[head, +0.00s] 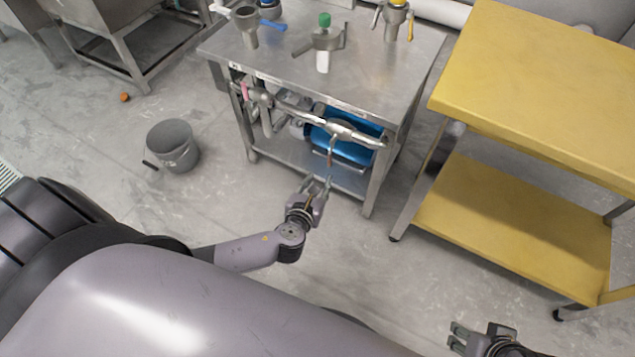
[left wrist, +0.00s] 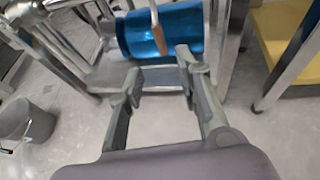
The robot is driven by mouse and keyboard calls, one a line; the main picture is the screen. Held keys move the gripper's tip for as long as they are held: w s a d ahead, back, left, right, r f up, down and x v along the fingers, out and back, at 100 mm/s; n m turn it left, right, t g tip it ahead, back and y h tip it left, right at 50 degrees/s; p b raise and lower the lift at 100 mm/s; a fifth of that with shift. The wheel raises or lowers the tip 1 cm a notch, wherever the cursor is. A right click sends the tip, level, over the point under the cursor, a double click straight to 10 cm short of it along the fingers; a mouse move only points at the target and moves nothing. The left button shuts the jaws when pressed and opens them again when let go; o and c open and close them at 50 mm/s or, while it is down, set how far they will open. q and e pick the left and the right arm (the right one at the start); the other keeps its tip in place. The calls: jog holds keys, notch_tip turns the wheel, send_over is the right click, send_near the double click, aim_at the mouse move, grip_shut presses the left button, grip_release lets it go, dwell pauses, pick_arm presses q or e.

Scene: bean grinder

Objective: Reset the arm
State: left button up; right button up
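My left gripper (head: 316,187) is in front of the steel table, below its front rail. In the left wrist view the two fingers of the left gripper (left wrist: 160,78) are apart, with nothing between them. My right gripper (head: 455,337) is at the lower right edge of the head view, over the floor. Its fingers are apart and it looks empty.
The steel table (head: 290,66) carries metal grinders, one with a green top (head: 324,20). A grey bucket (head: 173,146) stands at left. A yellow two-level table (head: 540,75) stands at right. Floor between the tables is clear.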

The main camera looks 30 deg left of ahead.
pick_arm(q)
jog(key=shift+s, duration=0.1)
dwell(0.5)
